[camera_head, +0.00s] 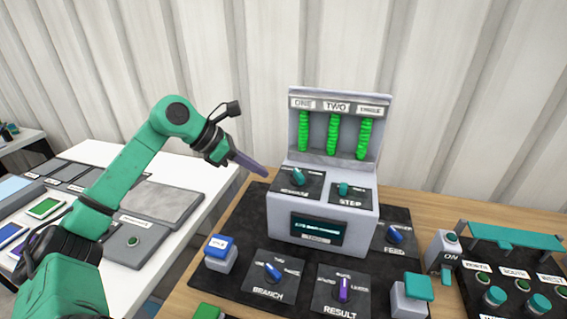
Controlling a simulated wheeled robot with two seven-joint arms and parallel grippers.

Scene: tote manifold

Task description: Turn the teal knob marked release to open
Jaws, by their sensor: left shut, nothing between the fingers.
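A grey console stands on a black mat, with two teal knobs on its sloped top. The left teal knob (298,177) sits on a dark plate whose small label is too blurred to read surely; it may be the release knob. The right teal knob (343,188) is on a plate marked STEP. My left gripper (264,173) reaches in from the left with its purple fingers shut and empty. Its tips show just left of the left teal knob, apart from it in the picture. My right gripper is not in view.
Green columns marked ONE, TWO and a blurred third label (333,135) rise behind the knobs. In front are a blue BRANCH knob (273,271), a purple RESULT knob (344,290) and a blue button box (219,252). A blue FEED knob (394,234) is right of the console.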

